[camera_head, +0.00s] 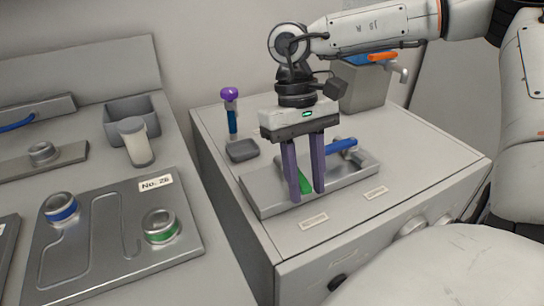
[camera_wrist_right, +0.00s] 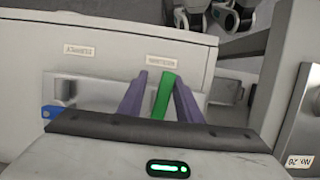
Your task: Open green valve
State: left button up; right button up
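The green valve handle (camera_head: 306,184) is on the grey tray-like valve panel (camera_head: 262,202) on top of the cabinet. It also shows in the right wrist view (camera_wrist_right: 162,97). My right gripper (camera_head: 307,195) points down over it, with its two purple fingers apart and the green handle between them. In the wrist view, the handle lies nearer the right-hand finger; whether they touch is unclear. The fingers partly hide the handle in the head view. A blue valve handle (camera_head: 342,146) is on the same panel, to the right of the fingers. My left gripper is not in view.
A grey box (camera_head: 361,88) with a tap and an orange handle (camera_head: 382,56) is behind. A plate with round blue and green caps (camera_head: 161,224) lies at left.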

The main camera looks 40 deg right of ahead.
jog(key=shift+c, duration=0.2)
jog(key=c, duration=0.3)
jog(key=shift+d, duration=0.2)
jog(key=shift+o, duration=1.2)
jog(key=shift+r, duration=0.1)
jog(key=p+v, duration=0.4)
jog(key=v, duration=0.4)
jog(key=shift+d+p, duration=0.15)
jog(key=shift+p, duration=0.25)
